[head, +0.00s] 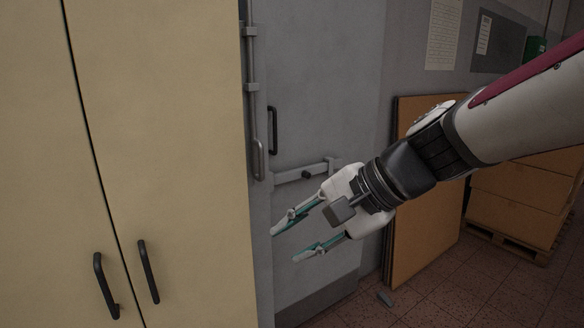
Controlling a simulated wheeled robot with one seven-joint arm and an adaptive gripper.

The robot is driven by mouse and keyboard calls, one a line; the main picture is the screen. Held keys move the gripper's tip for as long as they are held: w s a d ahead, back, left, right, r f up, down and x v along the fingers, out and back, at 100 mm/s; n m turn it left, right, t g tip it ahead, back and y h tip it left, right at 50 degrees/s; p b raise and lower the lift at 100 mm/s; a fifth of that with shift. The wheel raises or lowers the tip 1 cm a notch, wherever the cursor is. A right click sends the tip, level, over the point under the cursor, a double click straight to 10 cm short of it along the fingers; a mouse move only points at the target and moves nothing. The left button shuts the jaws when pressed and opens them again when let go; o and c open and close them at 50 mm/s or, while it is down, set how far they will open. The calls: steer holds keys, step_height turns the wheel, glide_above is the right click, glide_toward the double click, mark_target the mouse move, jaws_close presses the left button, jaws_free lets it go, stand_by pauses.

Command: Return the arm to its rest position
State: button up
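My gripper (294,243) shows in the head view near the middle, at the end of my arm, which reaches in from the right edge. Its two teal-tipped fingers are spread apart with nothing between them, pointing to the lower left. It is in front of a grey metal door (312,112) and to the right of a cream cabinet (170,130). No contact with either is visible. The upper part of my arm is outside the frame.
The cabinet has two black handles, left (105,285) and right (148,271). The grey door carries a latch bar (300,174). Flat cardboard (420,240) leans behind my arm. Boxes (515,200) stand on a pallet (510,243) at right. Tiled floor (450,295) is clear at lower right.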

steer(key=s+d+f+n+t+h, duration=0.1)
steer(key=s+d+n+h, duration=0.6)
steer(key=s+d, duration=0.7)
steer(key=d+f+h, duration=0.1)
steer(key=d, duration=0.3)
steer(key=shift+n+t, duration=0.4)
